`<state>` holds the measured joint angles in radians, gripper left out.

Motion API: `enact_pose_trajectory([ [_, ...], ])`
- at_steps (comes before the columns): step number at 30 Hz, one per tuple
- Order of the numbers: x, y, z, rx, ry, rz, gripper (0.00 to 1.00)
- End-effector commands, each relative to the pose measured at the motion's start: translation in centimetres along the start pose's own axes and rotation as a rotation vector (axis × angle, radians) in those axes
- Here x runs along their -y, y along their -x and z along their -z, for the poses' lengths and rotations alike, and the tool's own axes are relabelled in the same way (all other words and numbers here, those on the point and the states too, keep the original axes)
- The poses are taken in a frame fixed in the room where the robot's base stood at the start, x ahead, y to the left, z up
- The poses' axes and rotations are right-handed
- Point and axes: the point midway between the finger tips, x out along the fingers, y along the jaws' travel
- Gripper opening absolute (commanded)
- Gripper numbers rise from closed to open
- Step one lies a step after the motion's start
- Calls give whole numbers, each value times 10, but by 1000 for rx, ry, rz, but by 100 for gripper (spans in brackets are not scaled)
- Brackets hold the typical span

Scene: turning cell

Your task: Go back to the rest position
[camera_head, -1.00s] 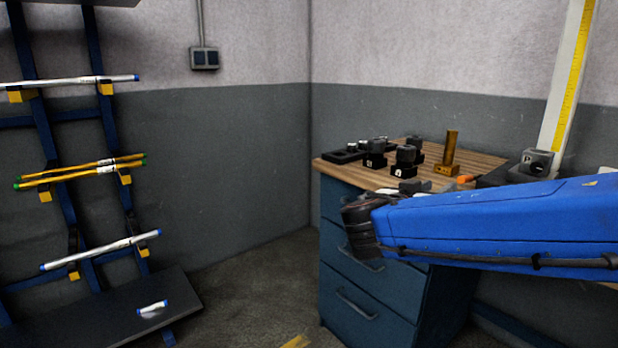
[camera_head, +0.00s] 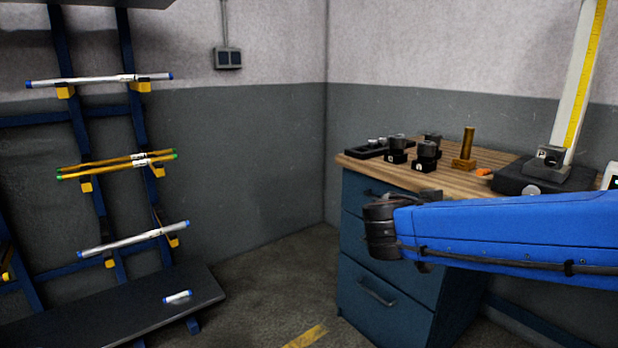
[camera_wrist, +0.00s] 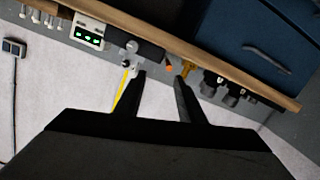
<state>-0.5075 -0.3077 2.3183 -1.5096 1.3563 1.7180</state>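My gripper (camera_wrist: 160,80) shows in the wrist view with its two dark fingers apart and nothing between them. The wrist view is tilted nearly upside down, with the wall and the bench beyond the fingers. In the head view my blue arm reaches in from the right, in front of the bench. The gripper itself cannot be made out there.
A wooden-topped bench (camera_head: 370,169) with blue drawers stands right of centre. It bears black tool holders (camera_head: 426,156), a brass post (camera_head: 467,150) and a height gauge (camera_head: 578,90). A bar rack (camera_head: 85,130) stands left. Floor between them is mostly clear.

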Motion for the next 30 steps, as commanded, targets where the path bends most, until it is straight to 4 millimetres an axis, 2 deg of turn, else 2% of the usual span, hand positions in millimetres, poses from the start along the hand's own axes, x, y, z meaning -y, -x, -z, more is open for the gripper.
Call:
enact_pose_trajectory([
  [8, -38, -8, -48, 192, 117, -14, 36],
  [14, -75, -3, -106, 415, 231, 30, 36],
  [18, -99, 15, -157, 607, 312, 133, 36],
  [21, -108, 35, -188, 718, 348, 239, 36],
  [27, -110, 81, -232, 850, 371, 501, 36],
  [30, -105, 102, -243, 865, 360, 631, 36],
])
